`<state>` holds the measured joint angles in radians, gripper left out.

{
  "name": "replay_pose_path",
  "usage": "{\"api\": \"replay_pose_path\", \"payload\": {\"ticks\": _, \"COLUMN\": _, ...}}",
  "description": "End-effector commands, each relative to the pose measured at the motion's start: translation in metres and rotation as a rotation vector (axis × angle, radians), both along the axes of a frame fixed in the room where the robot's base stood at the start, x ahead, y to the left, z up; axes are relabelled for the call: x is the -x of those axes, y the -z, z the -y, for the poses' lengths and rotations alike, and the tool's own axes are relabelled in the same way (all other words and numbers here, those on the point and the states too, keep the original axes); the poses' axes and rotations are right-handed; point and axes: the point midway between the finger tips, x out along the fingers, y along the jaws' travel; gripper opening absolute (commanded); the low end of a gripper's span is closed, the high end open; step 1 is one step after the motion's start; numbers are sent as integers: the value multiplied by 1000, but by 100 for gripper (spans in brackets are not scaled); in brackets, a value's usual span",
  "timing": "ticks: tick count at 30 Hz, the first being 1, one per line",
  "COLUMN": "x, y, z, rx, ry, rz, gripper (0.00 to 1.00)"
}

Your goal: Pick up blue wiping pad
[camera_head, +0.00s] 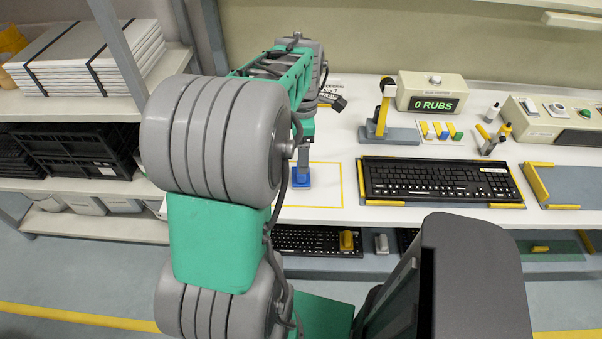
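A small blue pad (301,180) is at the white table's left part, inside or just at the left of a yellow-outlined rectangle. The end of my arm reaches down over it. My gripper (302,167) shows as a narrow grey piece right above the pad and seems to touch it. My arm hides much of that area, and I cannot tell whether the fingers are closed on the pad.
A black keyboard (440,180) lies in a yellow-cornered fixture right of the pad. Behind it are a grey stand (388,133), small coloured blocks (437,132) and a counter box (433,93) reading "0 RUBS". More keyboards (318,240) lie on the shelf below. A rack (75,145) stands left.

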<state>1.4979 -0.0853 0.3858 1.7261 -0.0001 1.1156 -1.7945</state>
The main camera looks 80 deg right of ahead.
Motion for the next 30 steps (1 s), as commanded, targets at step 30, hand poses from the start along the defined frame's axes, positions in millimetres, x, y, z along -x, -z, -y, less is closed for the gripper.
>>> {"api": "replay_pose_path", "payload": {"ticks": 30, "x": -2, "y": 71, "z": -4, "rx": 1, "ry": 0, "rz": 0, "gripper": 53}}
